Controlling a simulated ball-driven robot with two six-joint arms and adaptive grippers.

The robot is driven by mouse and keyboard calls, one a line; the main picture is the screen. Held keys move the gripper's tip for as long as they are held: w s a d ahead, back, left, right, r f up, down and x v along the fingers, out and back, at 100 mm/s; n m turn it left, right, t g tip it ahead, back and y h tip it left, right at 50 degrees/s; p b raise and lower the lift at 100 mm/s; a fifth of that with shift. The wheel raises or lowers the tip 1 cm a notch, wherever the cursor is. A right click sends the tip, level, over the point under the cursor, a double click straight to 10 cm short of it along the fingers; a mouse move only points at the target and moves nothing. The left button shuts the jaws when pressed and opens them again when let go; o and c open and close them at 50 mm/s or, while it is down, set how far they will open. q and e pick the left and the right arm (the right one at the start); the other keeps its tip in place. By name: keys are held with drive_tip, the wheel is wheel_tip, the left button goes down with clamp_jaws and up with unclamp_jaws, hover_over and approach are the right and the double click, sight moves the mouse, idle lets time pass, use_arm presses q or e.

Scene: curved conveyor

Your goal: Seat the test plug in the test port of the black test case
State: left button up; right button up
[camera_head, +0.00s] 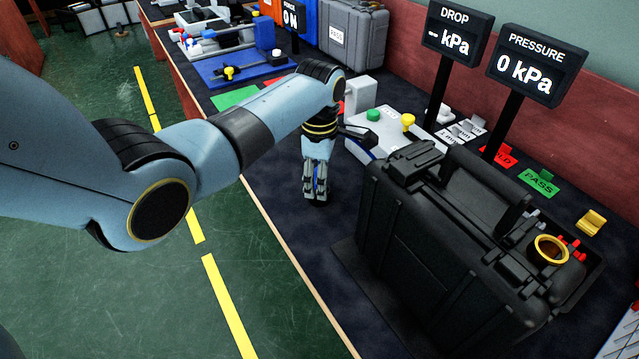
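The black test case (455,260) stands upright on the dark bench at the right, handle on top. A gold-rimmed round opening (552,249) at its right end looks like the test port; nothing is seen standing in it. My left arm reaches across from the left. My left gripper (317,200) points down over the bench, left of the case and apart from it. I cannot make out the test plug for certain. My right gripper is not in view.
A light test unit (390,133) with green and yellow knobs is behind the gripper. DROP (459,30) and PRESSURE (535,58) displays stand behind the case; PRESSURE reads 0 kPa. A yellow block (592,222) and PASS tag (539,183) lie behind it. Bench is clear at the front edge.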

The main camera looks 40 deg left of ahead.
use_arm(q)
clamp_jaws()
